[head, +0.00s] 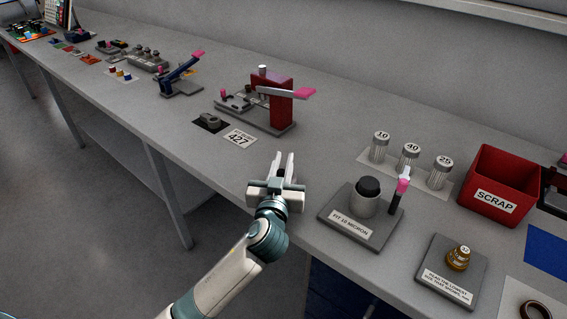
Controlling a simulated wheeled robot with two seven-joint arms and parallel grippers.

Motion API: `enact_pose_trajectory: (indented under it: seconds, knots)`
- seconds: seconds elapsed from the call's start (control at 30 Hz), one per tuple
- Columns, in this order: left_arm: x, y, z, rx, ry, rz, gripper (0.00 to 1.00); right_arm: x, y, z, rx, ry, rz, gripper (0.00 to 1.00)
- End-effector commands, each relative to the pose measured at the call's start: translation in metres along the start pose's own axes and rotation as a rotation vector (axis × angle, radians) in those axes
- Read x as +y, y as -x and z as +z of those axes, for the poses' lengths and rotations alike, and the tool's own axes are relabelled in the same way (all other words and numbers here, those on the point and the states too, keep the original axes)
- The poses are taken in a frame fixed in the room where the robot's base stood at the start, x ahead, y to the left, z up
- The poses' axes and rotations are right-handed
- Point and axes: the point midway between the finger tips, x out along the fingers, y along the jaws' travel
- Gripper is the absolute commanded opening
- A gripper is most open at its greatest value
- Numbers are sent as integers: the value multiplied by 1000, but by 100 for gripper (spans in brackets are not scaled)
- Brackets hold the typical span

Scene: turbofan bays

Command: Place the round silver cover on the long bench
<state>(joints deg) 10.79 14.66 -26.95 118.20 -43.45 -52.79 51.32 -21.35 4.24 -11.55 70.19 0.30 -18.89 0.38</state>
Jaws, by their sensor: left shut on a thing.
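My left gripper (284,165) is above the front part of the long bench (205,165), left of the FIT 10 MICRON plate. Its fingers are shut on a small grey piece, mostly hidden by the fingers and gripper body; it appears to be the round silver cover, but its shape is not clear. A grey round housing (362,205) with a dark top stands on the FIT 10 MICRON plate (338,230). No separate silver cover shows on the bench. My right gripper is not in view.
Filter cylinders marked 10 (379,150), 40 (408,158) and 25 (439,174) stand behind the housing. A pink-tipped lever (400,190) rises beside it. A red SCRAP bin (499,185) is at right. A red press (270,100) stands behind my gripper.

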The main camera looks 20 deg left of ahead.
Motion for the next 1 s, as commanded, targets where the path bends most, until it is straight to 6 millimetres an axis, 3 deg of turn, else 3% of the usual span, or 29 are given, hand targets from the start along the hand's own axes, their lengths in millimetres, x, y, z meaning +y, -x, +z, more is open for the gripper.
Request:
enact_pose_trajectory:
  seconds: [0.47,0.5,0.57,1.0]
  knots:
    - [0,0,7,1,1,0,0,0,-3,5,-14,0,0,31]
    - [0,0,8,0,0,0,19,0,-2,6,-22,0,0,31]
    - [0,0,7,0,0,1,33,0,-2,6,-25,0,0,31]
    - [0,0,4,0,0,1,35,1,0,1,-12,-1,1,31]
